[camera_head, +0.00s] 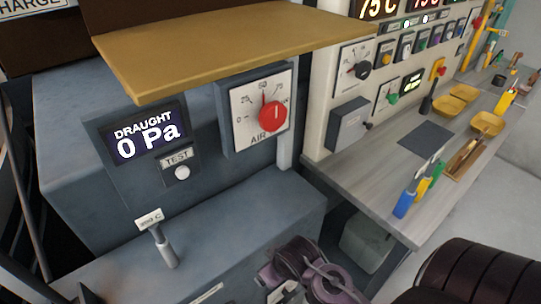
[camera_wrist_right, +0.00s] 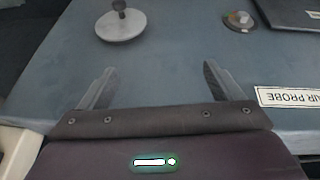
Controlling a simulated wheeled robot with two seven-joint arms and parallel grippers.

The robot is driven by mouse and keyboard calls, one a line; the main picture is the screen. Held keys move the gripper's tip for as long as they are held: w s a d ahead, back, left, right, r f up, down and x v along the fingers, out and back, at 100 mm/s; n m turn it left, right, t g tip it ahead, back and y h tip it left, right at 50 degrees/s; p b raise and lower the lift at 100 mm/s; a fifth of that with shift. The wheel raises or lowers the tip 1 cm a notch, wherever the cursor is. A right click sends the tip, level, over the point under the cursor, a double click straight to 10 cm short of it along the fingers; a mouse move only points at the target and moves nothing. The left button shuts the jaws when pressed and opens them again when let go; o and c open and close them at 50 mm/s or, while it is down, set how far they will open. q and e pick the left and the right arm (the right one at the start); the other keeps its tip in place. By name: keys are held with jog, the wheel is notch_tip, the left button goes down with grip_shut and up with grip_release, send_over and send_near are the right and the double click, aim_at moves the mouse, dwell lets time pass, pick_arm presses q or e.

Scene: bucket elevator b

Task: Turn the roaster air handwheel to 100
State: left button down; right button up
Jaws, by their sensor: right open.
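The roaster air handwheel (camera_head: 272,116) is a red round knob on a white dial plate labelled AIR (camera_head: 246,120), mounted on a grey box under a tan shelf. The dial numbers run from 0 at the left, with 50 at the top; the exact setting is too small to read. My right gripper (camera_wrist_right: 155,85) is open and empty in the right wrist view, above a blue-grey surface. The handwheel is not recognisable there. In the head view, purple-grey parts of my right arm show at the bottom, below and apart from the handwheel. My left gripper is not in view.
The tan shelf (camera_head: 225,45) overhangs the dial. A draught display (camera_head: 146,140) reads 0 Pa, above a TEST button (camera_head: 182,172). A labelled probe (camera_head: 163,245) stands on the lower ledge. A workbench (camera_head: 385,175) with tools and yellow trays lies right.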

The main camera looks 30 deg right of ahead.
notch_tip(320, 180, up, 4)
jog(key=n+t+y, duration=0.2)
jog(key=n+t, duration=0.3)
jog(key=t, duration=0.8)
send_near(276, 117)
jog(key=w, duration=0.6)
jog(key=w+p, duration=0.1)
jog(key=w+a+p, duration=0.1)
jog(key=w, duration=0.1)
jog(key=shift+w+f, duration=0.1)
jog(key=shift+w, duration=0.25)
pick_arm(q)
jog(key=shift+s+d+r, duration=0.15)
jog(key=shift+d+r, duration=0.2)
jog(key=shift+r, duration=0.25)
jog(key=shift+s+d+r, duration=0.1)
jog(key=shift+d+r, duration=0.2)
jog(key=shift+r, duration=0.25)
pick_arm(e)
jog(key=shift+w+f, duration=0.15)
jog(key=shift+w, duration=0.5)
jog(key=c, duration=1)
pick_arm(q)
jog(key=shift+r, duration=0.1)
pick_arm(e)
jog(key=shift+m, duration=0.3)
